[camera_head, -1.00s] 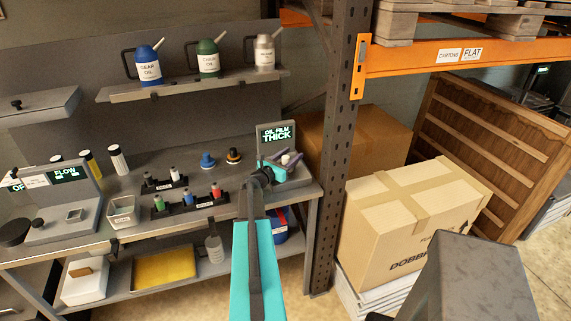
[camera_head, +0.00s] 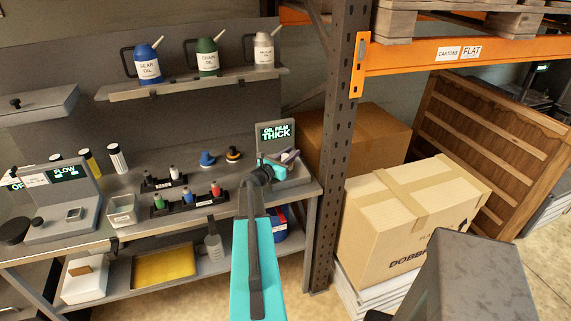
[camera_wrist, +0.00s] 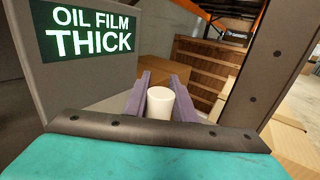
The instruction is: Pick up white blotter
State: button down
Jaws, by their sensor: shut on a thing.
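The white blotter (camera_wrist: 160,104) shows in the wrist view as a short, pale cylinder. It is upright between the two purple fingers of my gripper (camera_wrist: 163,98), which are shut on it. In the head view my gripper (camera_head: 288,160) is at the right end of the workbench, just in front of the oil film display. The blotter is too small and too covered by the gripper to make out clearly there. What lies directly below the blotter is hidden by my wrist in the wrist view.
The display reading OIL FILM THICK (camera_head: 275,134) stands close beside the gripper. Racks of small bottles (camera_head: 188,200) and two knobbed stampers (camera_head: 208,159) sit to the left. A dark rack post (camera_head: 334,150) and a carton (camera_head: 408,220) stand to the right.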

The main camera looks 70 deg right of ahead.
jog(key=shift+r, duration=0.15)
jog(key=shift+r+b, duration=0.6)
jog(key=shift+r, duration=0.15)
jog(key=shift+s+a+r+b, duration=0.15)
jog(key=shift+r+b, duration=0.25)
jog(key=shift+r, duration=0.45)
jog(key=s+a+b, duration=0.1)
jog(key=s+a, duration=0.2)
jog(key=a, duration=0.4)
jog(key=s+a+r+b, duration=0.1)
jog(key=s+a, duration=0.3)
jog(key=a, duration=0.2)
jog(key=shift+a+r, duration=0.25)
jog(key=shift+a, duration=0.15)
jog(key=shift+s, duration=0.1)
